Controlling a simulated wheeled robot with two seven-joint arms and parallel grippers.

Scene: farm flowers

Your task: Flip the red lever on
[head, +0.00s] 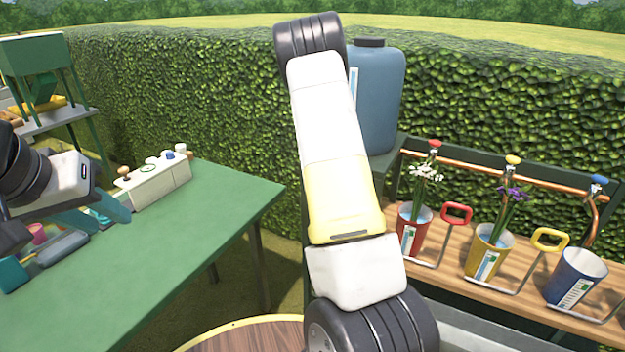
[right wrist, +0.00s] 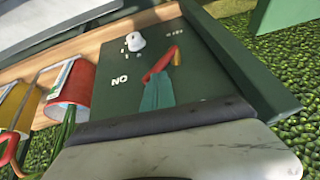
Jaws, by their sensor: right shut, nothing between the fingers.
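The red lever (right wrist: 160,63) shows in the right wrist view on a dark green panel (right wrist: 118,98), slanting down to the left. White lettering, upside down and seemingly "ON", lies left of it. My right gripper (right wrist: 158,82) is shut and empty, its teal fingertips right at the lever and overlapping its lower part. I cannot tell whether they touch. In the head view my right arm fills the middle, and the lever and right gripper are not visible there. My left gripper (head: 102,212) is over the green table, its teal fingers apart.
A white knob (right wrist: 135,42) sits on the panel near the lever. A wooden shelf with red (head: 411,229), yellow (head: 487,251) and blue (head: 575,275) buckets stands at right. A blue tank (head: 378,95) stands behind my right arm. The green table (head: 190,245) is clear at its right side.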

